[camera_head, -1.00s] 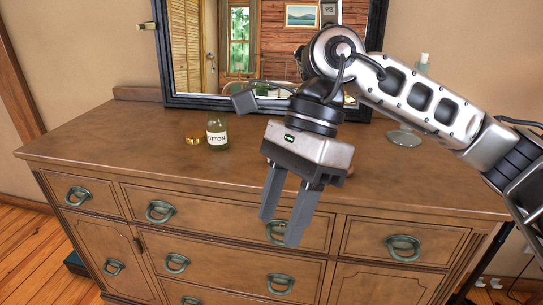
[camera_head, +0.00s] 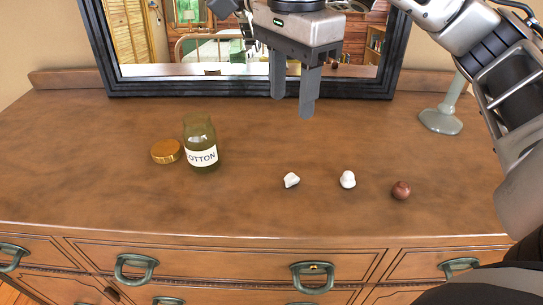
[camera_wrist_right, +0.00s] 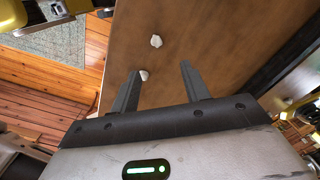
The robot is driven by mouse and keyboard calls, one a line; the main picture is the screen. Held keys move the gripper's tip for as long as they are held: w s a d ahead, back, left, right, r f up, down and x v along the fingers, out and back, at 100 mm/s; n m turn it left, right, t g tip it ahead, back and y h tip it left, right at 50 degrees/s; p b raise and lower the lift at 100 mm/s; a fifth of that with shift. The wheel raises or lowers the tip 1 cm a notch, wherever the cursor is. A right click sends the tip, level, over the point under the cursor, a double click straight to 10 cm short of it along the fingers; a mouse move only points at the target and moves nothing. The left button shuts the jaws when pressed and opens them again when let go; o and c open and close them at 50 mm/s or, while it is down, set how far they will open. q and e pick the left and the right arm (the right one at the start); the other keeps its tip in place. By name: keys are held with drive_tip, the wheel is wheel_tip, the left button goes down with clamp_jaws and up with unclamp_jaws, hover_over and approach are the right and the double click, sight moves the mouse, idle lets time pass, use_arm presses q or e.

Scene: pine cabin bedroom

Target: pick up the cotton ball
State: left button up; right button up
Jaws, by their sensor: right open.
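Two small white pieces lie on the dresser top. The left one (camera_head: 291,180) is angular; the right one (camera_head: 347,179) is rounder and lumpy. I cannot tell for sure which is the cotton ball. In the right wrist view, one white piece (camera_wrist_right: 156,41) lies beyond the fingers, and the other (camera_wrist_right: 144,75) shows beside the left finger's tip. My right gripper (camera_head: 292,105) is open and empty, above the back of the dresser near the mirror, apart from both pieces. My left gripper is not in view.
A glass jar labelled cotton (camera_head: 200,148) stands left, beside a gold lid (camera_head: 166,151). A brown ball (camera_head: 401,190) lies right of the white pieces. A glass-footed stand (camera_head: 441,121) is at the back right. The mirror (camera_head: 150,87) bounds the back. The front middle is clear.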

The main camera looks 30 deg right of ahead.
drive_tip(key=b, duration=0.2)
hover_over(291, 177)
wheel_tip(291, 177, down, 6)
wheel_tip(291, 177, down, 3)
drive_tip(key=shift+f, duration=0.15)
wheel_tip(291, 177, down, 5)
drive_tip(key=shift+d+f+p, duration=0.1)
drive_tip(key=shift+f+p, duration=0.1)
drive_tip(key=shift+p, duration=0.2)
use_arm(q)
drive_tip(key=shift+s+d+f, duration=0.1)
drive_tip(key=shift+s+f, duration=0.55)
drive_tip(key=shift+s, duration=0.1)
use_arm(e)
drive_tip(key=shift+f, duration=0.2)
clamp_jaws()
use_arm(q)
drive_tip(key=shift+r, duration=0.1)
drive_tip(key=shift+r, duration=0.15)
